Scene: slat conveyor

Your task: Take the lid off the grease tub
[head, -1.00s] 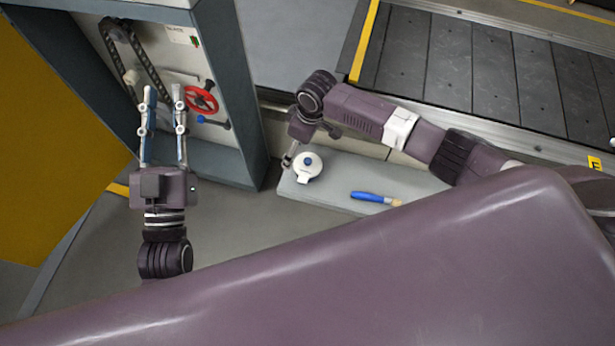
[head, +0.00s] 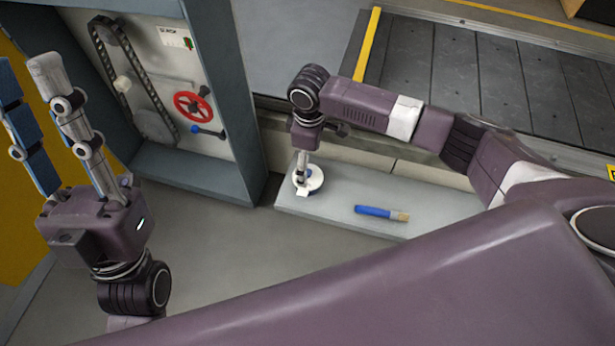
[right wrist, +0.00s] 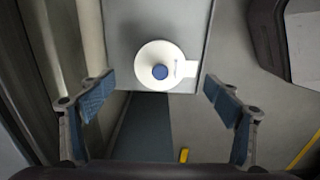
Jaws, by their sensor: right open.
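The grease tub (head: 316,178) stands on a light grey bench. In the right wrist view its round white lid (right wrist: 146,60) has a blue knob (right wrist: 160,72) in the middle, and a white tab sticks out at its right side. The lid hides most of the tub body. My right gripper (head: 302,182) points down over the tub and partly covers it in the head view. Its fingers are open, one to each side of the lid in the right wrist view, with nothing between them. My left gripper (head: 28,68) is raised at the left, open and empty.
A brush with a blue handle (head: 375,211) lies on the bench (head: 440,205) right of the tub. A slat conveyor (head: 490,85) runs behind. A cabinet with a red handwheel (head: 193,106) stands at the left. The bench's right part is clear.

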